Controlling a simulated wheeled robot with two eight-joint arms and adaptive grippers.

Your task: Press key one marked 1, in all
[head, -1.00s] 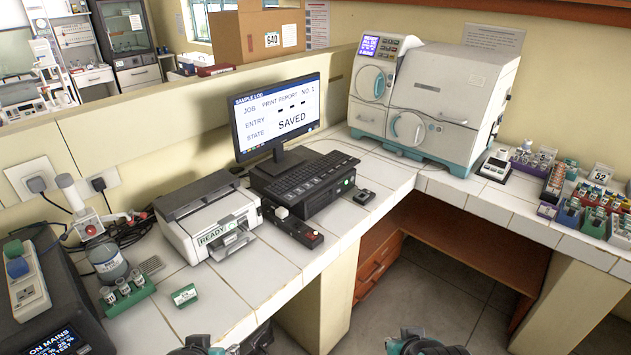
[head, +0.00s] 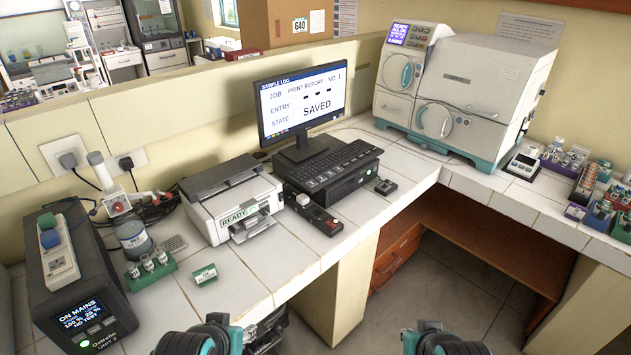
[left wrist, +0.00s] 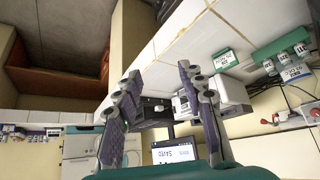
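The black keyboard (head: 338,165) lies on a black box below the monitor; its key markings are too small to read for certain. In the head view only the wrist parts of my left arm show at the bottom. My right arm (head: 440,342) shows at the bottom edge; its fingers are out of sight.
A printer (head: 230,203) marked "READY" stands left of the keyboard. A black control strip (head: 314,214) lies in front. A small black device (head: 386,187) sits right. Floor is free before the counter.

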